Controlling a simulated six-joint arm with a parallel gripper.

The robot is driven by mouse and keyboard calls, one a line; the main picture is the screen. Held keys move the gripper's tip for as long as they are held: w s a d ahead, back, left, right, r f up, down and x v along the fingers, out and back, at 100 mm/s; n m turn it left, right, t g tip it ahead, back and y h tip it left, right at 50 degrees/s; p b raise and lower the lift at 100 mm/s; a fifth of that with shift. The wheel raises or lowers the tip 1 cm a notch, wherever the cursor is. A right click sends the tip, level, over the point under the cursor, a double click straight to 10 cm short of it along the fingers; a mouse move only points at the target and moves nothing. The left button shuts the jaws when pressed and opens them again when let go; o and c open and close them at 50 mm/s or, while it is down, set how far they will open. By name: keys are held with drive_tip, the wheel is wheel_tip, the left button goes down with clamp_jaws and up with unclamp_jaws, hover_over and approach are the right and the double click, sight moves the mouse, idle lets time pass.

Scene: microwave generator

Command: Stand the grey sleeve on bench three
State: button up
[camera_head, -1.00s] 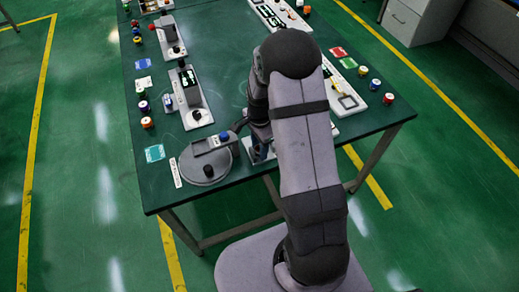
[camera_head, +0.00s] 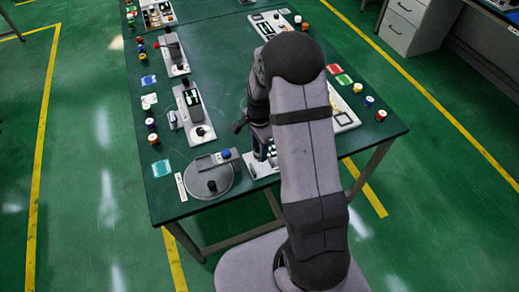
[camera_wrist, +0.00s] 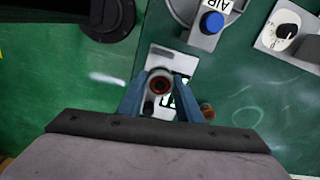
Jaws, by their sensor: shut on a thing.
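In the wrist view my gripper (camera_wrist: 160,86) has its two blue fingers closed on the sides of a round, hollow piece, seen end-on. It appears to be the grey sleeve (camera_wrist: 158,74), with a pale rim and a dark, reddish centre. It is over a light grey plate (camera_wrist: 165,52) with a lit green display; I cannot tell whether it touches the plate. In the head view my gripper (camera_head: 262,142) is over the near edge area of the green table, by a similar plate (camera_head: 262,168). My arm hides part of it, and the sleeve cannot be made out there.
A round grey base with an arm and blue knob (camera_head: 226,154) stands just left of my gripper. The knob, beside an "AIR" label, also shows in the wrist view (camera_wrist: 211,22). Grey stations (camera_head: 194,115) and coloured caps line the green table's (camera_head: 220,95) left side; its middle is clear.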

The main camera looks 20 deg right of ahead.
drive_tip(key=shift+r, duration=0.35)
drive_tip(key=shift+w+f+b, duration=0.2)
drive_tip(key=shift+w+b, duration=0.1)
drive_tip(key=shift+w, duration=0.1)
drive_tip(key=b, duration=1.1)
hover_over(245, 139)
drive_tip(key=s, duration=0.1)
drive_tip(key=f, duration=0.2)
drive_tip(key=shift+w+r+b, duration=0.6)
drive_tip(key=shift+r, duration=0.05)
drive_tip(key=shift+f+p, duration=1.35)
drive_tip(key=shift+f, duration=3.6)
drive_tip(key=shift+f, duration=0.15)
drive_tip(key=o, duration=1.1)
